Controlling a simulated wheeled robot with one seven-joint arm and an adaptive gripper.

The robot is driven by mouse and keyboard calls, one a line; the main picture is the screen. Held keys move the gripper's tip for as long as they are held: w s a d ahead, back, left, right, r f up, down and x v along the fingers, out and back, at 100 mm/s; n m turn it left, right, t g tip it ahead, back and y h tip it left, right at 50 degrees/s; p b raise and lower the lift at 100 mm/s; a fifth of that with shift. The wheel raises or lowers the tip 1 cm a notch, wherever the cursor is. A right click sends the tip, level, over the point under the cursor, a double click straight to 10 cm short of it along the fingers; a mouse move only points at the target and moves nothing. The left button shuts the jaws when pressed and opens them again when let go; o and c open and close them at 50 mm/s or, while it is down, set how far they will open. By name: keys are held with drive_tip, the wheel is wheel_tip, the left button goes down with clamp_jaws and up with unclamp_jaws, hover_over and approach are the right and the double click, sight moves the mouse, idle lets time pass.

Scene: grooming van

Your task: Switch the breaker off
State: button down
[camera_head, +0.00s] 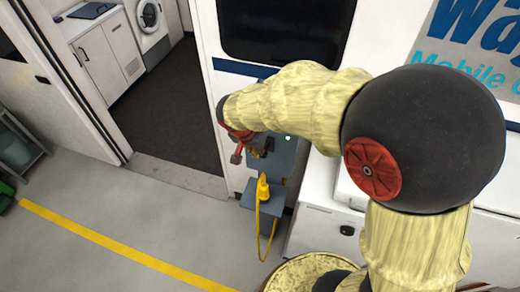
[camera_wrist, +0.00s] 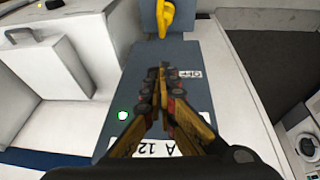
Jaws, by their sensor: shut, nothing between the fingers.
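The breaker box is a blue-grey panel (camera_head: 284,160) on the van's white outer wall, with a small lit green lamp (camera_head: 288,138). In the wrist view the panel (camera_wrist: 128,75) fills the middle, upside down, with the green lamp (camera_wrist: 123,115), a small white label (camera_wrist: 190,74) and a larger label reading "A 12" (camera_wrist: 155,149). My gripper (camera_wrist: 160,72) is shut and empty, its fingertips over the panel's face near the small label. In the head view my gripper (camera_head: 258,149) is partly hidden at the panel's left side. The breaker lever cannot be made out; the fingers may cover it. Contact cannot be told.
A yellow plug (camera_head: 262,189) with a hanging yellow cable sits below the panel; it also shows at the top of the wrist view (camera_wrist: 180,15). The van doorway (camera_head: 175,110) is left, with a washing machine (camera_head: 149,16) inside. The floor (camera_head: 100,205) ahead is clear.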

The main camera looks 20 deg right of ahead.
drive_tip(key=f+t+h+b, duration=0.1)
drive_tip(key=b, duration=0.6)
drive_tip(key=s+f+t+h+b, duration=0.1)
drive_tip(key=f+b, duration=0.1)
drive_tip(key=b, duration=0.5)
drive_tip(key=a+f+t+h+b, duration=0.1)
drive_tip(key=t+b, duration=0.1)
drive_tip(key=b, duration=0.6)
drive_tip(key=shift+s+f, duration=0.3)
drive_tip(key=shift+f, duration=0.1)
drive_tip(key=shift+a, duration=0.1)
drive_tip(key=shift+r, duration=0.75)
